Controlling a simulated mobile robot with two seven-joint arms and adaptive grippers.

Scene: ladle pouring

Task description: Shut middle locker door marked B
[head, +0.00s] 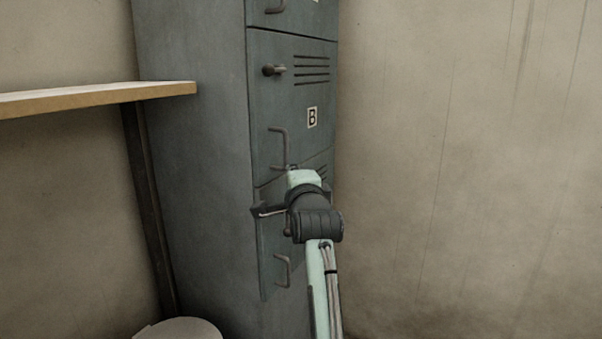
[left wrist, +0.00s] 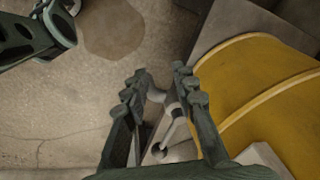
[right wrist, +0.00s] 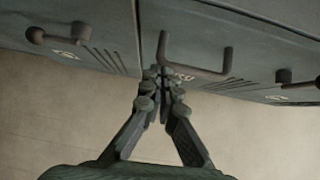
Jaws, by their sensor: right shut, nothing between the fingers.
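The middle locker door marked B (head: 295,95) is in the head view, below another door and above a third. It has a knob, vent slots, a white B label (head: 312,118) and a bent bar handle (head: 278,148). The door looks flush with the locker front; I cannot tell if a small gap remains.
The lower door (head: 275,245) is partly hidden by my right arm. A wooden shelf (head: 100,97) is left of the locker, with a pale round object (head: 180,330) below. Bare wall is at right. The left wrist view shows a yellow curved surface (left wrist: 255,85) beside the fingers.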

